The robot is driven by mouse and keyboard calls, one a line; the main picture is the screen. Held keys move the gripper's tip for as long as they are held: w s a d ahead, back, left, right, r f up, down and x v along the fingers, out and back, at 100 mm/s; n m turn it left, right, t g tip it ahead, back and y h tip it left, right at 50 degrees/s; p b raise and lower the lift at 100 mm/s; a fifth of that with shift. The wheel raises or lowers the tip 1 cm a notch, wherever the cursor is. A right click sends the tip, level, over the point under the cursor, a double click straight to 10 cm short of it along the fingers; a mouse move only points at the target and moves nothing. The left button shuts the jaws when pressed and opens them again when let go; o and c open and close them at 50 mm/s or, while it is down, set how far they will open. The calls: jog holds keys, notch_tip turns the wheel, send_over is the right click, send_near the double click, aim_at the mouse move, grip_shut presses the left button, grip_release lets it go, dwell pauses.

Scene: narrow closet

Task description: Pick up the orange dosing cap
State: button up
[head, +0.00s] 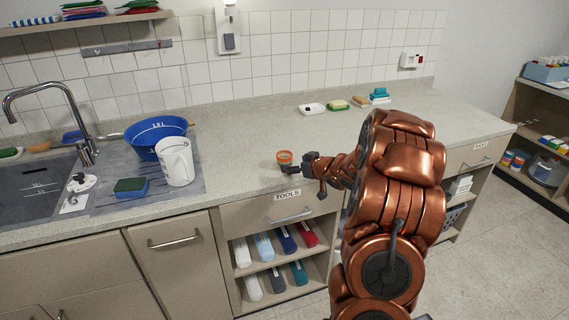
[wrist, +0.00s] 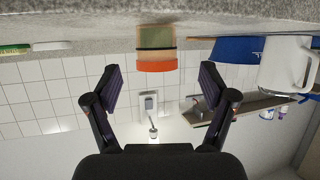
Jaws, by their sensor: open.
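The orange dosing cap (head: 284,157) stands on the grey countertop, above the drawer labelled TOOLS. In the wrist view, which is upside down, the cap (wrist: 156,66) shows an orange band, a thin dark line and a translucent greenish-tan part against the counter. My gripper (head: 291,169) is low over the counter's front part, right beside the cap in the head view. In the wrist view my gripper (wrist: 161,77) is open and empty. The cap appears between the two fingers, ahead of their tips; I see no contact.
A white jug (head: 176,162) and a blue bowl (head: 157,137) stand left of the cap by the sink (head: 38,190). A blue-green sponge (head: 130,187) lies there too. Soap dishes (head: 312,108) are at the back right. The counter around the cap is clear.

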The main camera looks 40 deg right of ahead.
aim_at(289, 162)
jog(key=shift+x, duration=1.25)
jog(key=shift+d+p+x, duration=0.15)
jog(key=shift+p+x, duration=0.35)
jog(key=shift+x, duration=0.35)
jog(key=shift+d+p+x, duration=0.15)
jog(key=shift+p+x, duration=0.35)
jog(key=shift+x, duration=1.35)
jog(key=shift+c, duration=0.3)
jog(key=shift+s, duration=0.1)
jog(key=c, duration=1.2)
jog(key=shift+r, duration=0.15)
jog(key=shift+c, duration=0.2)
